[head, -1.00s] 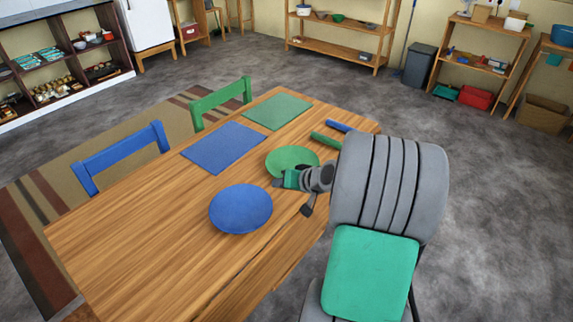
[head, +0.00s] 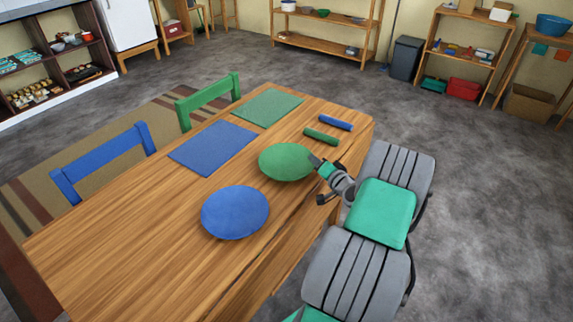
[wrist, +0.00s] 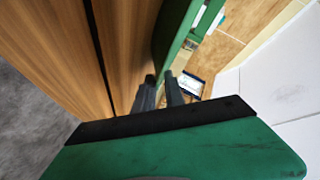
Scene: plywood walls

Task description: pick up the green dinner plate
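The green dinner plate (head: 285,163) lies on the wooden table (head: 130,235), to the right of and behind the blue plate (head: 235,212) in the head view. My gripper (head: 314,161) is at the plate's right rim, reaching in from the table's right side. In the wrist view the plate shows edge-on as a green strip (wrist: 172,35) just past my gripper's fingertips (wrist: 158,78). The two dark fingers stand apart with a narrow gap, close to the rim. I cannot tell whether the rim is between them.
A green rolled item (head: 321,136) and a blue one (head: 336,123) lie behind the plate. A blue placemat (head: 212,147) and a green placemat (head: 267,106) lie along the far side. Chairs (head: 102,162) stand there. The table's left part is bare.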

